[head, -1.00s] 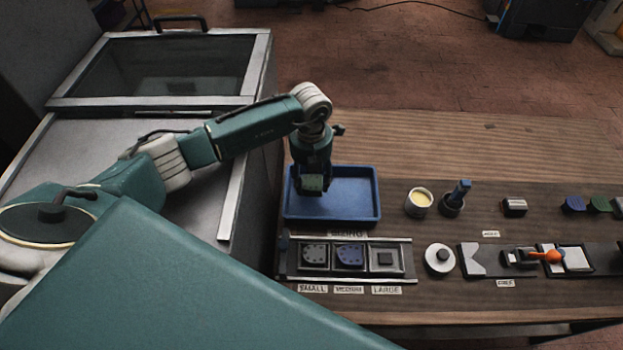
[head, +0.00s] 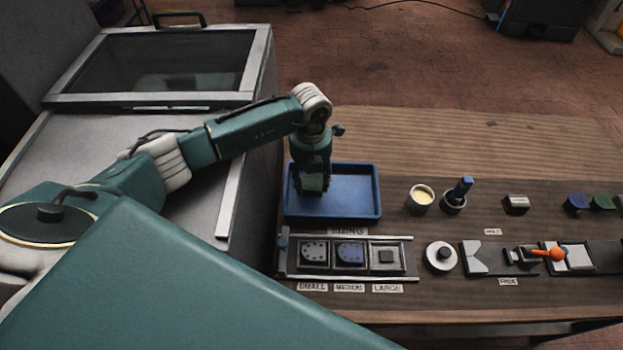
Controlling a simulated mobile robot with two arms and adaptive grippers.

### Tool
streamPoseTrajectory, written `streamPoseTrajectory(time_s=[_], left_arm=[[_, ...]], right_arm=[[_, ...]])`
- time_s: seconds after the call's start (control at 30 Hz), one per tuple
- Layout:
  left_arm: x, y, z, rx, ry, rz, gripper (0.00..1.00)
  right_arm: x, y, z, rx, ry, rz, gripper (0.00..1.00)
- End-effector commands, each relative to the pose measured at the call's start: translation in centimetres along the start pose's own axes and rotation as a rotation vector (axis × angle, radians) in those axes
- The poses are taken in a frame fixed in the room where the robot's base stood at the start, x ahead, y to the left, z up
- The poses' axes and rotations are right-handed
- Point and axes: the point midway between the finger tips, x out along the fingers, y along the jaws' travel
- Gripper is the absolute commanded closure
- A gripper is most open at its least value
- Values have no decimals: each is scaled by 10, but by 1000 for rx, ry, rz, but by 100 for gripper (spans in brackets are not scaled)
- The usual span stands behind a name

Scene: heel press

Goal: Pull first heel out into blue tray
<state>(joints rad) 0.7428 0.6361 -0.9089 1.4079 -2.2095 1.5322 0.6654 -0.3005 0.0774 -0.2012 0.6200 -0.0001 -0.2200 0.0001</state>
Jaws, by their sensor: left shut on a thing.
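The blue tray (head: 352,190) stands at the table's left end, behind the sizing fixture. My left gripper (head: 313,188) points down over the tray's left part. It is shut on a small pale green block, the heel (head: 313,184), which is partly hidden by the fingers. I cannot tell whether the heel touches the tray floor. The rest of the tray looks empty. My right gripper is out of view.
The sizing fixture (head: 402,259) holds a grey piece (head: 315,254) and a blue-violet piece (head: 350,254). To the right are a cup of yellow stuff (head: 421,198), a blue-handled brush in a pot (head: 459,190), a round white disc (head: 441,257) and an orange-knobbed clamp (head: 556,254).

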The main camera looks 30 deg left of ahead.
Motion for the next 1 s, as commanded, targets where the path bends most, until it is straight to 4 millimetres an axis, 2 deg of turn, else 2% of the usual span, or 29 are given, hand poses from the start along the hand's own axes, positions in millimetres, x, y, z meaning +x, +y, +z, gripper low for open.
streamPoseTrajectory(time_s=[0.3, 0.33, 0.43, 0.63, 0.7, 1.0], left_arm=[[3, 0, 0, 0, 0, 0, 81], [3, 0, 0, 0, 0, 0, 46], [3, 0, 0, 0, 0, 0, 28], [3, 0, 0, 0, 0, 0, 28], [4, 0, 0, 0, 0, 0, 19], [4, 0, 0, 0, 0, 0, 19]], right_arm=[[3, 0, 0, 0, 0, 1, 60], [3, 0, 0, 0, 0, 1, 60], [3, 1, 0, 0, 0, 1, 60], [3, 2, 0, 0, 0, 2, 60], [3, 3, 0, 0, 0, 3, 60], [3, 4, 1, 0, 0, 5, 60]])
